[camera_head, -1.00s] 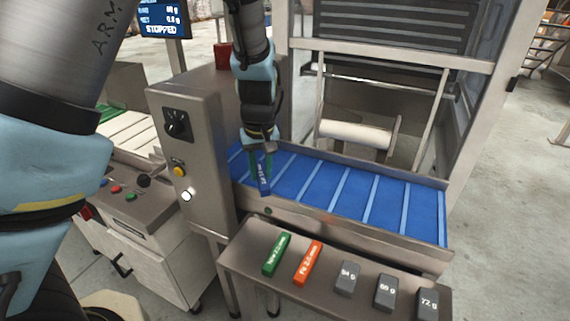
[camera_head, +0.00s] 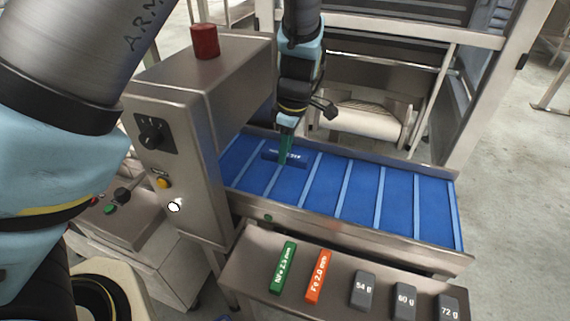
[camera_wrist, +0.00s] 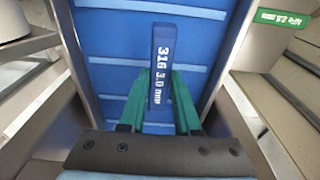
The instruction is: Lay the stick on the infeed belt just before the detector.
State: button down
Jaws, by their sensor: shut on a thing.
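The stick (camera_wrist: 161,62) is dark blue with white lettering, "316 3.0 mm". In the head view the stick (camera_head: 292,155) is low over the blue infeed belt (camera_head: 360,200), close to the detector; I cannot tell whether it touches the belt. My gripper (camera_head: 285,152) points down with green fingers and is shut on the stick. In the wrist view my gripper (camera_wrist: 160,100) has a finger on each side of it, and its far end sticks out past them. The detector (camera_head: 195,130) is a grey steel housing at the belt's left end, with a black knob and a yellow button.
A steel shelf (camera_head: 245,265) in front of the belt carries a green stick (camera_head: 283,267), an orange stick (camera_head: 318,276) and several grey weights (camera_head: 363,291). A red cylinder (camera_head: 205,41) stands on the detector. Steel side rails edge the belt. The belt's right part is bare.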

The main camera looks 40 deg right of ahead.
aim_at(285, 177)
jog(key=shift+f+p, duration=0.35)
jog(key=shift+f, duration=2.35)
jog(key=shift+f, duration=0.15)
jog(key=c, duration=0.6)
grip_release()
jog(key=r, duration=0.4)
jog(key=s+r+b, duration=0.1)
jog(key=r, duration=0.7)
jog(key=shift+s+d+r+b, duration=0.15)
jog(key=shift+d+b, duration=0.25)
